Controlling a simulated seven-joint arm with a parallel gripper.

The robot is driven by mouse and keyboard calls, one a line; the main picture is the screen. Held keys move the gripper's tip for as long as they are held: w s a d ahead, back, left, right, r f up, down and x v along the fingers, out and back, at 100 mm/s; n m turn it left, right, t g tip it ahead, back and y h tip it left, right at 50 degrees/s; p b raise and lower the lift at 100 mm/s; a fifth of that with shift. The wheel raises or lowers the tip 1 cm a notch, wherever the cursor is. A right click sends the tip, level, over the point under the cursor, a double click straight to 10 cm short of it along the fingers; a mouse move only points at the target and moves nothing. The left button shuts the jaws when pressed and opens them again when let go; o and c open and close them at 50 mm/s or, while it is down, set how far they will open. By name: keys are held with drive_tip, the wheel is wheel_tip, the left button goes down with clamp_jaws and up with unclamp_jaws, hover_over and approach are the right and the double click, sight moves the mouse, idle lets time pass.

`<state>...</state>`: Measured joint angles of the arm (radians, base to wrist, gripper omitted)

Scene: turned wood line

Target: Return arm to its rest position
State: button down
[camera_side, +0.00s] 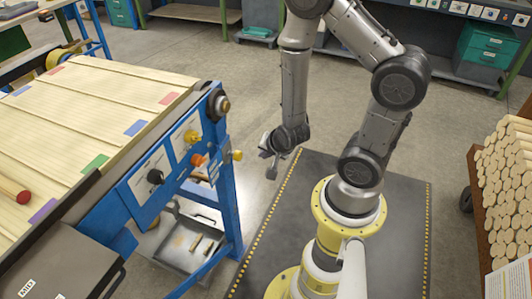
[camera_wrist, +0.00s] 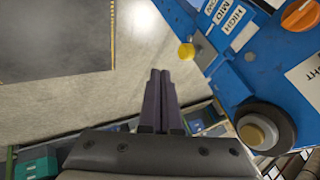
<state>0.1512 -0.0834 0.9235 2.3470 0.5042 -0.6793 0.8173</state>
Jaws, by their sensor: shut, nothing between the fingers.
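My gripper (camera_side: 269,150) hangs low in the side view, between the blue machine frame and my dark base mat. Its fingers are small there and point down and to the left. In the wrist view my gripper (camera_wrist: 161,80) shows two dark fingers side by side, pressed together with nothing between them. Bare concrete floor lies beyond the fingertips. The gripper touches nothing that I can see.
A blue-framed conveyor (camera_side: 160,165) with wood boards stands close left of my gripper; its knobs, including a yellow one (camera_side: 237,155), stick out toward it. A grey tray (camera_side: 190,246) sits below. A cart of stacked dowels (camera_side: 508,180) stands at right. The floor behind is open.

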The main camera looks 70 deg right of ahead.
drive_tip(key=w+a+r+n+t+y, duration=0.2)
drive_tip(key=w+a+r+n+t, duration=0.15)
drive_tip(key=r, duration=0.75)
drive_tip(key=w+a+r+n+t+y, duration=0.15)
drive_tip(key=w+a+r, duration=0.3)
drive_tip(key=r, duration=0.75)
drive_tip(key=s+a+r+n+y, duration=0.2)
drive_tip(key=s+a+r+n, duration=0.2)
drive_tip(key=s+r+n, duration=0.25)
drive_tip(key=s+d+f+n+g, duration=0.1)
drive_tip(key=s+f+n+g, duration=0.3)
drive_tip(key=s, duration=0.6)
drive_tip(key=shift+s+d+n+g+h, duration=0.15)
drive_tip(key=shift+s+n+g+h, duration=0.3)
drive_tip(key=shift+n+g, duration=0.2)
